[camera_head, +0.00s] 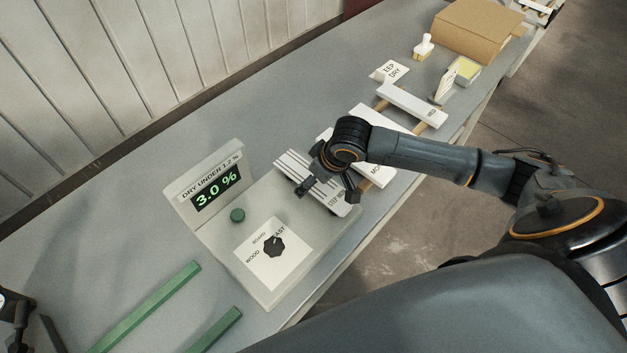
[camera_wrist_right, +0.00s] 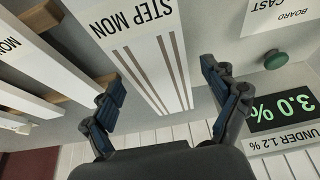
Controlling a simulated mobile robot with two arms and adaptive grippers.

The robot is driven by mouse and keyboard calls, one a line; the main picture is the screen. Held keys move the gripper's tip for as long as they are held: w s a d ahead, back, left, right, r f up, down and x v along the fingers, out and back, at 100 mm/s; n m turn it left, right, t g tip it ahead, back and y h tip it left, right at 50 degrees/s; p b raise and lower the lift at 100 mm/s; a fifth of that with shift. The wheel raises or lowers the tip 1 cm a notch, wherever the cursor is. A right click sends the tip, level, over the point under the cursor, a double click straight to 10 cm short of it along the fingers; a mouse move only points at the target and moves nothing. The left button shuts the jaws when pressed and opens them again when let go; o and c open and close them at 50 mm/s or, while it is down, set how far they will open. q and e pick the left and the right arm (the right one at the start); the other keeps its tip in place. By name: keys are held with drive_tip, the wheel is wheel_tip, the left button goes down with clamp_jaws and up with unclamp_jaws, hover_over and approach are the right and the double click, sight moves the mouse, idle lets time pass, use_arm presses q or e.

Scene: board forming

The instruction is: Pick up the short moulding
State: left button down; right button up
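A white moulding with dark grooves, its label starting "STEP MO" (camera_head: 341,205), lies on the pad of a moisture meter. It also shows in the wrist view (camera_wrist_right: 142,50). My right gripper (camera_head: 327,190) is over this moulding. Its two fingers are spread, and the moulding lies beyond them; no grip shows. Other white labelled mouldings (camera_head: 412,105) lie on wooden battens to the right; one is partly hidden by my right arm. No label visible reads "short". A dark part, seemingly my left gripper (camera_head: 22,318), is cut off at the lower left edge.
The meter (camera_head: 225,180) reads 3.0 % under "DRY UNDER 1.2 %", with a green button and a dial. Green rails (camera_head: 150,305) lie at front left. A "KEEP DRY" card (camera_head: 390,71), a stamp (camera_head: 424,46), a yellow pad and a cardboard box (camera_head: 478,28) stand farther back.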

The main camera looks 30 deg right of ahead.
drive_tip(key=c, duration=1.4)
drive_tip(key=shift+c, duration=0.6)
use_arm(q)
drive_tip(key=shift+w, duration=0.75)
use_arm(e)
drive_tip(key=shift+r, duration=0.1)
